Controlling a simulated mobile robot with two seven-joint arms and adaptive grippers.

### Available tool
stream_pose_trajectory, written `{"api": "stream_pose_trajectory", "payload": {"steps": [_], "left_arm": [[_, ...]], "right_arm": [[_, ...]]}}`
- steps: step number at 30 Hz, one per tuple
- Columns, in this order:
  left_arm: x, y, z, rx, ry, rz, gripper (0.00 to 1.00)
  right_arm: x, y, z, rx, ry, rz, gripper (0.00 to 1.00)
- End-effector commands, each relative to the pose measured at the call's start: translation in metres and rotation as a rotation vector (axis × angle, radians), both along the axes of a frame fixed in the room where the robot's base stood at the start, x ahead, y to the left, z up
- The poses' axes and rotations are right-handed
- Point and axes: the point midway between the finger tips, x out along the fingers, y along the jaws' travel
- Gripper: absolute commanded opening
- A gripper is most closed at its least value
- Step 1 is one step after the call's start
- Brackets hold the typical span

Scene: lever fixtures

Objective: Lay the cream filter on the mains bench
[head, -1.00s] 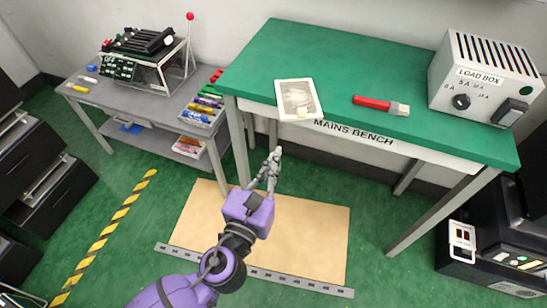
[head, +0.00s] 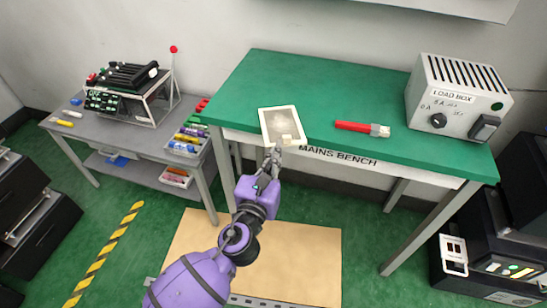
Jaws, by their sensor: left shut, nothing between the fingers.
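The cream filter (head: 266,127), a flat framed panel with a pale middle and a small block at its near edge, lies on the green top of the mains bench (head: 345,95). It is at the front edge, left of centre. My left gripper (head: 276,151) is shut and empty. Its fingertips point up at the filter's near edge, in front of the bench. I cannot tell whether they touch it. My right gripper is not in view.
A grey side table (head: 115,140) with a rack and markers is on the left. Bench top around the filter is clear.

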Motion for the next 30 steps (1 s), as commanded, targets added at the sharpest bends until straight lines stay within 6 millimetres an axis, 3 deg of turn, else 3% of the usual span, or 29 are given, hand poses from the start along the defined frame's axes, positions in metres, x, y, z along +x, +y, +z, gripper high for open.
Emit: {"api": "stream_pose_trajectory", "payload": {"steps": [4, 13, 22, 30], "left_arm": [[0.009, -0.003, 0.002, -0.001, -0.002, 0.0, 0.0], [0.058, -0.019, 0.001, 0.001, -0.001, 0.001, 0.0], [0.062, -0.02, 0.0, 0.0, -0.001, 0.0, 0.0], [0.062, -0.016, 0.0, 0.001, 0.0, 0.0, 0.0]], "right_arm": [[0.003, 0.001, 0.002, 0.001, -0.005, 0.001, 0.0], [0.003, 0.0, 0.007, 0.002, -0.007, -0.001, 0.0], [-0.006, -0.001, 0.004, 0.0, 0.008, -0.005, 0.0], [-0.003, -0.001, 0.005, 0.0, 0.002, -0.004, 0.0]]}}
